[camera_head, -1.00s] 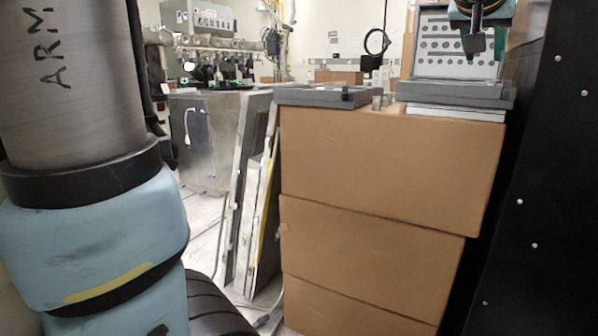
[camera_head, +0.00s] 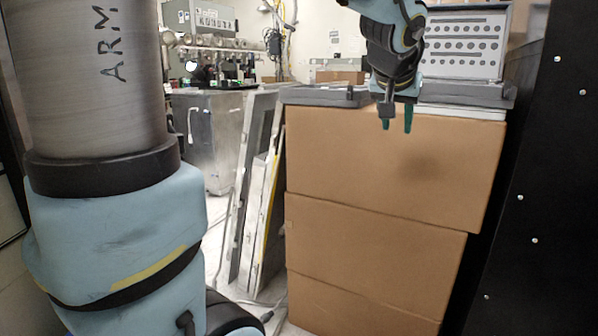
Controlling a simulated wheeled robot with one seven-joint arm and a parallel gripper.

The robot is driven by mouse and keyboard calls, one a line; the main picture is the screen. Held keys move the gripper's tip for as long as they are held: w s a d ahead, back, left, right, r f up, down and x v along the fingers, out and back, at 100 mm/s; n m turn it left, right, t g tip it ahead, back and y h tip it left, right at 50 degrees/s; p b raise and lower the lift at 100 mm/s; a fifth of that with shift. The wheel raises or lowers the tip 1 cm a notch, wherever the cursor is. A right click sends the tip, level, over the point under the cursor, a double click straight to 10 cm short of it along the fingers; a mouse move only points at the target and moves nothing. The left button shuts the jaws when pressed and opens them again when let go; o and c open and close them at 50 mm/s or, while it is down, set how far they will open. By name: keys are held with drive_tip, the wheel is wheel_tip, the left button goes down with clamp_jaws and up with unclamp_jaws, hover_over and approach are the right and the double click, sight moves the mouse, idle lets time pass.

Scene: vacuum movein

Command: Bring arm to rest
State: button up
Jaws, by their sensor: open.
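My gripper (camera_head: 397,118) hangs at the upper middle of the head view, pointing down, in front of the upper part of the cardboard box stack (camera_head: 392,170). Its two green-tipped fingers are apart with nothing between them. A soft shadow lies on the box face below and right of it. The wrist and a blue arm link show above it; the large blue and grey arm parts at the left are mine.
A grey case (camera_head: 465,92) with an open, perforated lid sits on the boxes at right. A flat grey tray (camera_head: 325,97) lies at the stack's left edge. Metal panels (camera_head: 258,190) lean left of the boxes. A black wall (camera_head: 545,200) bounds the right side.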

drive_tip(key=a+f+n+g+y, duration=0.2)
drive_tip(key=a+f+g+y, duration=0.1)
drive_tip(key=a+f, duration=1)
drive_tip(key=s+a+f+n+g, duration=0.3)
drive_tip(key=s+a+f, duration=0.65)
drive_tip(key=a, duration=0.35)
wheel_tip(320, 180, up, 18)
drive_tip(key=p, duration=1.8)
drive_tip(key=shift+w+f+y, duration=0.15)
drive_tip(key=shift+y, duration=0.15)
